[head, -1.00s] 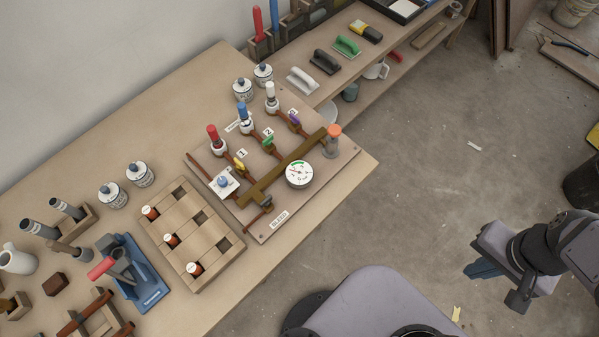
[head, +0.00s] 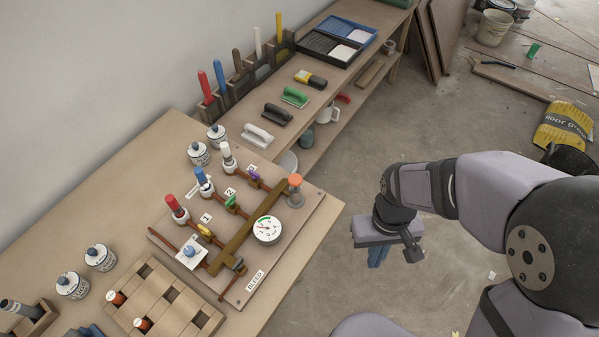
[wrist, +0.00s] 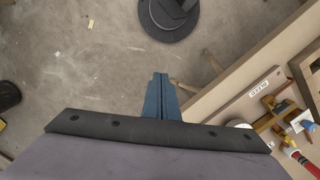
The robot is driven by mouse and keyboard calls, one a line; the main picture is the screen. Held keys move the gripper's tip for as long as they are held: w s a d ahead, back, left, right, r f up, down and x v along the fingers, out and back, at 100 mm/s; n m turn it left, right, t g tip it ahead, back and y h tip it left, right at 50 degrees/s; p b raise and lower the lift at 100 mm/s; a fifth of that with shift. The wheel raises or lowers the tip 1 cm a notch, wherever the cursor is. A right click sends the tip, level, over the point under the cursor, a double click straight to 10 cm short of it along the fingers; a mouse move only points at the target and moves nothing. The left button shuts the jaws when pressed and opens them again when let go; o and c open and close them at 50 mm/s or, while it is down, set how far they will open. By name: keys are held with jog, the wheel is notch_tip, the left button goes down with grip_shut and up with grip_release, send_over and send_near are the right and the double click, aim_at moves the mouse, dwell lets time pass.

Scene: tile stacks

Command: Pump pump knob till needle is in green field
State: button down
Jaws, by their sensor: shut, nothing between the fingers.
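The wooden valve board (head: 317,207) lies on the bench. An orange knob (head: 295,180) sits on a grey cylinder at its far right corner and looks like the pump knob. The round white gauge (head: 267,230) has a green field at its upper left; its needle is too small to read surely. My gripper (head: 377,257) hangs over the floor, right of the board and apart from it. In the wrist view its blue fingers (wrist: 160,95) are shut together and empty. The board's "BLEED" label (wrist: 263,88) shows at the right there; the orange knob is not clearly visible.
Red, blue and white capped valves stand along the board's far side, with yellow, green and purple levers. A slotted wooden rack (head: 165,300) and white cans (head: 100,257) are left of the board. Open floor (head: 350,190) lies between board and arm.

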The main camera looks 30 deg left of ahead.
jog(key=w+a+r+n, duration=0.2)
jog(key=a, duration=0.7)
jog(key=w+a+r+n+t+y, duration=0.1)
jog(key=w+a+r, duration=0.2)
jog(key=a, duration=0.5)
jog(key=w+a+r+n+y, duration=0.1)
jog(key=w+a+r+n, duration=0.1)
jog(key=a, duration=0.7)
jog(key=shift+w+a+r+n+t+b, duration=0.25)
jog(key=shift+w+a+n+t+b, duration=0.05)
jog(key=shift+w+a+t, duration=0.1)
notch_tip(320, 180, up, 8)
jog(key=n, duration=0.4)
jog(key=shift+d+r+n+h, duration=0.2)
jog(key=shift+d+n+h, duration=0.1)
jog(key=shift+d+h, duration=0.1)
jog(key=shift+s, duration=0.1)
jog(key=shift+a+f, duration=0.1)
